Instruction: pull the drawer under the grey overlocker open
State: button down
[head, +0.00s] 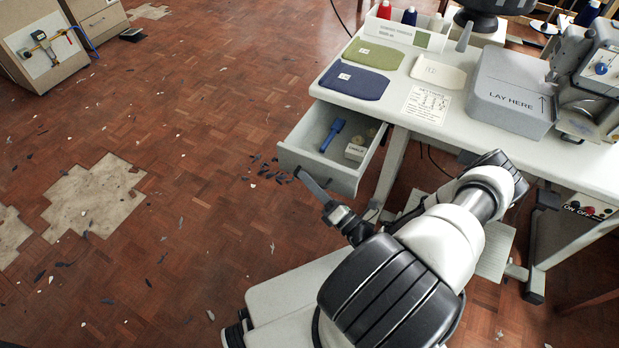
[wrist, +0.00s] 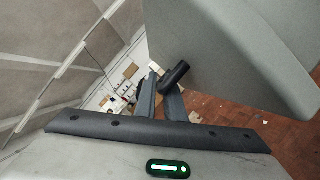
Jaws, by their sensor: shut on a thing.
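The drawer (head: 318,171) under the left end of the white table stands open, slid out to the front left. Inside lie a blue tool, a small white labelled box and round pale items. A grey machine (head: 598,75), cut off by the frame edge, stands on the table's right end. My gripper (head: 301,173) is at the drawer's front. In the wrist view, my gripper (wrist: 160,84) is shut on a short dark handle (wrist: 175,76) beside the large grey drawer front (wrist: 235,50).
On the table (head: 400,118) are a green pad (head: 373,54), a navy pad (head: 353,81), a cream pad (head: 438,71) and a grey "LAY HERE" block (head: 512,92). A cabinet (head: 45,50) stands far left. The parquet floor left of the drawer is open, with scattered scraps.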

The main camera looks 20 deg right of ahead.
jog(key=c, duration=2.1)
grip_release()
jog(key=shift+s+d, duration=0.1)
jog(key=v, duration=1.7)
jog(key=shift+s+f, duration=0.1)
jog(key=shift+f, duration=0.05)
